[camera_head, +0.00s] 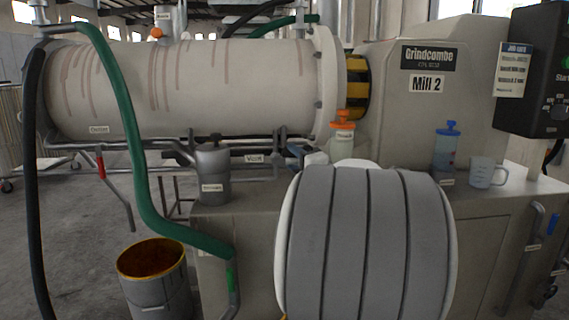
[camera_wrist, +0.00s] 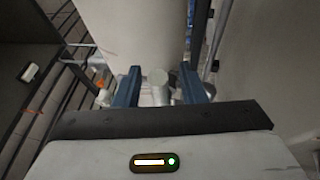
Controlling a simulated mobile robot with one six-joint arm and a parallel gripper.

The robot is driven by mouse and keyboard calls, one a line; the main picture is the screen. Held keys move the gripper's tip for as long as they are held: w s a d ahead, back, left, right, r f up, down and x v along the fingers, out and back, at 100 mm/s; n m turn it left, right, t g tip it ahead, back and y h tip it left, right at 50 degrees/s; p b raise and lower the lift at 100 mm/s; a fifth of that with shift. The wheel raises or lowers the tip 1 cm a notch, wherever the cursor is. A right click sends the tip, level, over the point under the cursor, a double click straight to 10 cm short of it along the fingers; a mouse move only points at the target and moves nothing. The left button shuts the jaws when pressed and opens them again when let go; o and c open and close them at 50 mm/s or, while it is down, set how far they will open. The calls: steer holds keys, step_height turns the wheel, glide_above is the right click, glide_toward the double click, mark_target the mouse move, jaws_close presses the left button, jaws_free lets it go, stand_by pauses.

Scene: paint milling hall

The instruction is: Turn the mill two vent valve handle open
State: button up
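The mill (camera_head: 432,110) carries a "Mill 2" plate, with its pale, streaked drum (camera_head: 190,80) to the left. A label that seems to read "Vent" (camera_head: 254,158) sits on the pipework under the drum, with small dark fittings (camera_head: 280,138) beside it. I cannot tell which fitting is the vent handle or how it is set. My gripper (camera_wrist: 160,70) shows in the wrist view with two blue fingers apart. A pale rounded fitting (camera_wrist: 158,78) appears between or beyond them; contact cannot be told. In the head view my arm hides part of the bench, and the gripper is not clear.
A red handle (camera_head: 100,165) hangs under the "Outlet" label. A green hose (camera_head: 140,170) runs down at the left. A grey canister (camera_head: 213,175), an orange-topped bottle (camera_head: 342,138), a blue bottle (camera_head: 447,148) and a clear jug (camera_head: 486,173) stand nearby. An open drum (camera_head: 160,295) is on the floor.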

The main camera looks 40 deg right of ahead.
steer(key=shift+w+r, duration=0.15)
steer(key=shift+w, duration=0.4)
steer(key=shift+c, duration=0.3)
jaws_close()
